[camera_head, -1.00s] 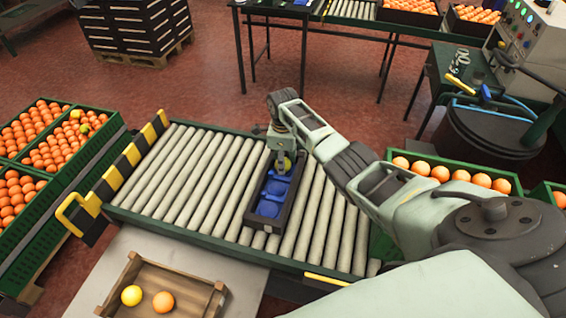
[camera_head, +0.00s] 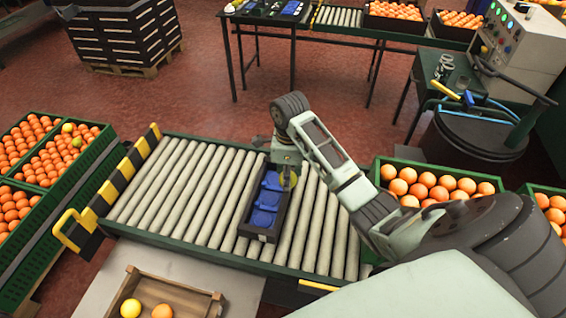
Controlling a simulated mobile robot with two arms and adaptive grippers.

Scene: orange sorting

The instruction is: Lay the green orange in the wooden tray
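The wooden tray (camera_head: 205,303) stands on a pale surface at the lower left, cut off by the picture's bottom edge. A yellow fruit (camera_head: 131,308) and an orange one (camera_head: 162,311) lie in it. My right gripper (camera_head: 288,176) points down at the right side of a black crate with blue cups, over the roller conveyor. A yellow-green fruit, seemingly the green orange (camera_head: 288,182), shows between its fingers, which look closed around it. The arm partly hides the fingers. My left gripper is not in view.
The black crate (camera_head: 262,237) rests on the roller conveyor (camera_head: 190,190), its visible blue cups empty. Green crates of oranges stand at the left (camera_head: 85,172) and right (camera_head: 490,178). A yellow-black striped barrier (camera_head: 125,172) edges the conveyor's left end. The rollers left of the crate are clear.

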